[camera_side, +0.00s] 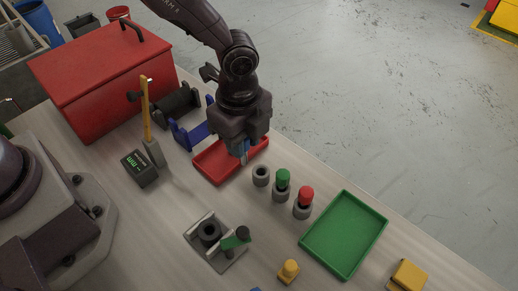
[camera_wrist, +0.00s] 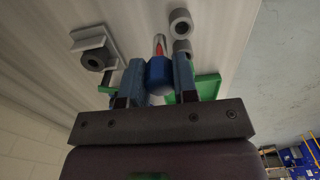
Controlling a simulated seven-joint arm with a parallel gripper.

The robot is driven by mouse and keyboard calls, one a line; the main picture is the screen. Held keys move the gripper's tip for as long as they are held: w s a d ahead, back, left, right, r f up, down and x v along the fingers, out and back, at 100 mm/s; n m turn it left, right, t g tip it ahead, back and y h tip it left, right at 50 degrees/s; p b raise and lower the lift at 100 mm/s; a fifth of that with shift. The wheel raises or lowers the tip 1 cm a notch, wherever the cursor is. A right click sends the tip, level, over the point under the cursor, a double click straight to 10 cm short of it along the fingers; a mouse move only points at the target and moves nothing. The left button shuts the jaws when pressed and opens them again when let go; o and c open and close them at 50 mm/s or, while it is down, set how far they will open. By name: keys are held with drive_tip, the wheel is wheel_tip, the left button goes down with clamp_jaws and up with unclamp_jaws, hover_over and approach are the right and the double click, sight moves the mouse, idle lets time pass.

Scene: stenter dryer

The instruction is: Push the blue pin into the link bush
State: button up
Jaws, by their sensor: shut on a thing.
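My gripper (camera_side: 243,153) is shut on the blue pin (camera_side: 245,157), above the near right end of the red tray. In the wrist view the pin's blue head (camera_wrist: 158,76) sits between the two fingers of my gripper (camera_wrist: 157,72). Its shiny shank points away from the gripper, with a reddish tint. The link bush (camera_side: 209,231) appears as a dark-holed ring in a grey fixture, below and left of the gripper and apart from the pin. It also shows at upper left in the wrist view (camera_wrist: 93,60).
A grey empty holder (camera_side: 261,176) stands beside a green-topped pin (camera_side: 283,177) and a red-topped pin (camera_side: 305,194). A green-handled clamp (camera_side: 236,239) is at the fixture. The red tray (camera_side: 210,173), green tray (camera_side: 318,264), gauge (camera_side: 139,168) and red toolbox (camera_side: 100,70) surround the area.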

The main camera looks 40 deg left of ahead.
drive_tip(key=s+a+r, duration=0.5)
drive_tip(key=s+r, duration=0.1)
drive_tip(key=s, duration=0.3)
hover_over(206, 221)
drive_tip(key=d, duration=0.2)
drive_tip(key=f, duration=0.2)
drive_tip(key=shift+s+a+r, duration=0.2)
drive_tip(key=shift+s, duration=0.15)
drive_tip(key=shift+f, duration=2.9)
drive_tip(key=shift+f, duration=2.25)
drive_tip(key=o, duration=1)
